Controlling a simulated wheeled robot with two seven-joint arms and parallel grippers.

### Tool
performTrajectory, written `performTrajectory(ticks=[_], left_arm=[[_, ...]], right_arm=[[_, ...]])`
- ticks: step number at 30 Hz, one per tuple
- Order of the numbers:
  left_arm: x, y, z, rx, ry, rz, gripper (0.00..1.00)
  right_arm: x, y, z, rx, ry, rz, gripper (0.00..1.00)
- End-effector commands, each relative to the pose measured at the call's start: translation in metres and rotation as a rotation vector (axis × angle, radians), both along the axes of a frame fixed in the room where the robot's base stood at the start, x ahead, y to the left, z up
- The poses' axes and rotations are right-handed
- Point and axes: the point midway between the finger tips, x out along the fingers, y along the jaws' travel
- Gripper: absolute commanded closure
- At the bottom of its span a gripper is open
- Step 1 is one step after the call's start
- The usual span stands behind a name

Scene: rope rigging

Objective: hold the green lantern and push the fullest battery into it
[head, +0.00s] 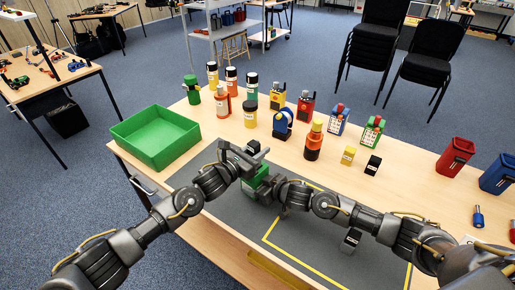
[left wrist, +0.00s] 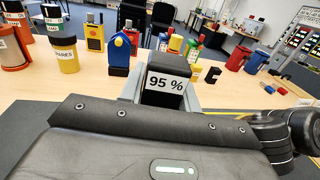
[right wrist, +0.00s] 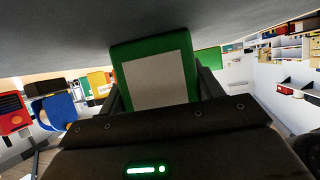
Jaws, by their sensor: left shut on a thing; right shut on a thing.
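My left gripper (head: 250,158) is shut on a black battery, whose white label reads 95 % in the left wrist view (left wrist: 168,82). My right gripper (head: 270,187) is shut on the green lantern (head: 257,179). In the right wrist view the lantern (right wrist: 185,72) shows a green case with a large pale panel. The two grippers are close together over the grey mat, the battery just above and beside the lantern. The arms partly hide both things, and I cannot tell whether they touch. A yellow battery (head: 348,155), a black battery (head: 373,165) and another dark one (head: 350,240) stand apart.
A green tray (head: 155,136) is at the table's left. Bottles, flasks and radios stand along the back, with an orange-black bottle (head: 314,141) near the mat. Red (head: 455,157) and blue (head: 497,173) bins are at the right. The yellow-outlined mat area (head: 310,235) is mostly clear.

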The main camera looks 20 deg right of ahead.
Motion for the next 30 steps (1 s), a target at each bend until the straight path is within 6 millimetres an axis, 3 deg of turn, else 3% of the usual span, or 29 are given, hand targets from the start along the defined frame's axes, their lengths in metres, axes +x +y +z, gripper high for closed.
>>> performTrajectory(ticks=[30], left_arm=[[0.000,0.000,-0.022,-0.001,-0.002,-0.001,0.93]], right_arm=[[0.000,0.000,0.000,0.001,-0.001,0.000,0.62]])
